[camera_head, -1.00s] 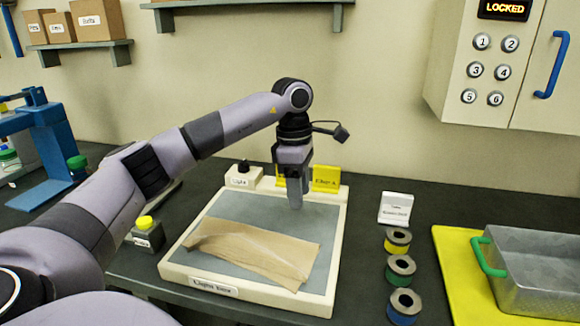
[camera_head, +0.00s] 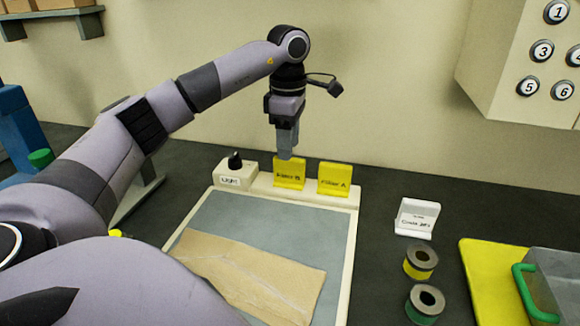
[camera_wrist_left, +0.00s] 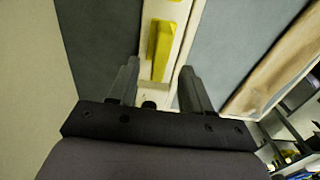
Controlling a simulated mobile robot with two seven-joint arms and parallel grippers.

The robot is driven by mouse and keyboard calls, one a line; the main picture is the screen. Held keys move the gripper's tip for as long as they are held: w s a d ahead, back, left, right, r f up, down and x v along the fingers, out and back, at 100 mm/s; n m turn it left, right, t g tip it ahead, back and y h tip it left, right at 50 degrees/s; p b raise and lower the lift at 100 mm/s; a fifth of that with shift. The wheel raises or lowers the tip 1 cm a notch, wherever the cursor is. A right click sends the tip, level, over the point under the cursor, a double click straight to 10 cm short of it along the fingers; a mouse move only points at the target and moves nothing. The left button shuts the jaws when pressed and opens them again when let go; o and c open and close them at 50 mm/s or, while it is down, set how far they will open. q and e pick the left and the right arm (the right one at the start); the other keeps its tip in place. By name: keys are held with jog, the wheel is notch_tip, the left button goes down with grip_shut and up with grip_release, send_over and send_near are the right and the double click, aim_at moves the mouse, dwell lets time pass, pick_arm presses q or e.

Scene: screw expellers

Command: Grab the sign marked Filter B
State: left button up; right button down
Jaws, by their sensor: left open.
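The yellow sign marked Filter B (camera_head: 287,177) stands on the back rim of the light box (camera_head: 349,245). A matching yellow sign marked Filter A (camera_head: 334,180) stands just to its right. My left gripper (camera_head: 288,152) points down at the top of the Filter B sign and overlaps its upper edge in the head view. In the left wrist view the fingers (camera_wrist_left: 157,85) are apart and empty, and a yellow sign (camera_wrist_left: 160,52), seen from above, lies ahead of the gap between them. My right gripper is out of view.
A switch box with a black knob (camera_head: 235,172) stands left of the Filter B sign. Brown paper (camera_head: 255,275) lies on the light box. To the right are a white label stand (camera_head: 416,218), spools (camera_head: 420,262) and a metal tray (camera_head: 556,285) on a yellow mat.

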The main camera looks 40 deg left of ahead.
aim_at(289, 181)
pick_arm(q)
jog(key=shift+d+f+p, duration=0.1)
jog(key=shift+f+p, duration=0.2)
jog(key=shift+f, duration=3.25)
grip_shut()
